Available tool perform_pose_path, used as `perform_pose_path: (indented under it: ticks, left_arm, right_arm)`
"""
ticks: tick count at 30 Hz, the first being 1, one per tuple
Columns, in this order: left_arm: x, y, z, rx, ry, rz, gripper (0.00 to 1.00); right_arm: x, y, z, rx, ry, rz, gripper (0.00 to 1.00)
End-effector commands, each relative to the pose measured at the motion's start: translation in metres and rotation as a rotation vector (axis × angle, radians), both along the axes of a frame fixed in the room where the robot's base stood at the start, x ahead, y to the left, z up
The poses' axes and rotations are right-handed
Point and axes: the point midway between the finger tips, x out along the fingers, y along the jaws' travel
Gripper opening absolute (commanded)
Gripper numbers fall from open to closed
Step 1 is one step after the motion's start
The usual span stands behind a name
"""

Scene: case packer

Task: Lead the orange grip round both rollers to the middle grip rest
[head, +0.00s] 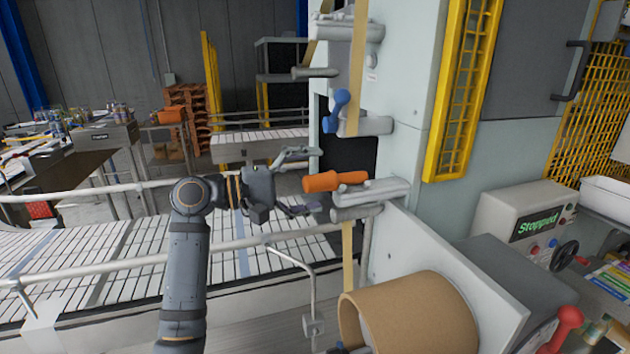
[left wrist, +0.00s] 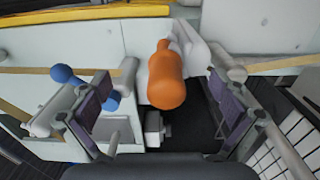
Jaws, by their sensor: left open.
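The orange grip (head: 335,181) lies level at the lower grey bracket (head: 385,190) on the machine's front, its free end pointing left. My left gripper (head: 298,181) is open just left of it, one finger above and one below the grip's height. In the left wrist view the orange grip (left wrist: 167,78) shows between the spread fingers, with gaps on both sides. A blue handle (head: 337,110) sits higher, by a grey roller (head: 364,126). Another grey roller (head: 352,213) is under the bracket. I cannot tell which support is the middle rest. My right gripper is not in view.
Tan tape (head: 348,258) runs above the brown roll (head: 420,315), and more tape (head: 358,60) hangs higher up. A yellow guard (head: 463,90) and a control box (head: 525,225) reading "Stopped" stand right. A conveyor (head: 80,255) with rails lies left.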

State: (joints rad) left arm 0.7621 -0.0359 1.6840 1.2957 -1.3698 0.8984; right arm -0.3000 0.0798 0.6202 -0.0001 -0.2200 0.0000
Motion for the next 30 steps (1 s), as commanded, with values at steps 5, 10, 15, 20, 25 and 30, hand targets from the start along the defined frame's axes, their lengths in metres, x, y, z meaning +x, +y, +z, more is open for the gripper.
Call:
perform_pose_path:
  ticks: [5,10,15,20,25,30]
  left_arm:
    - [0.0,0.0,0.0,0.0,0.0,0.0,1.0]
    - [0.0,0.0,0.0,0.0,0.0,0.0,1.0]
    - [0.0,0.0,0.0,0.0,0.0,0.0,1.0]
    - [0.0,0.0,-0.001,0.001,0.0,0.0,1.0]
    - [-0.002,0.008,-0.001,0.001,-0.001,0.002,1.0]
    - [-0.006,0.02,-0.001,0.002,0.001,0.002,1.0]
  right_arm:
    - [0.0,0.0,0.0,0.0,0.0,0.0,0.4]
    - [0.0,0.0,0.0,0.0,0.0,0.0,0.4]
    - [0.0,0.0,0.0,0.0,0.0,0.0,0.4]
    - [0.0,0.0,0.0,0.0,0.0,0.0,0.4]
    - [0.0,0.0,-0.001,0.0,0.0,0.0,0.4]
    - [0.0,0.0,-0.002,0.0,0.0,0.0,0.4]
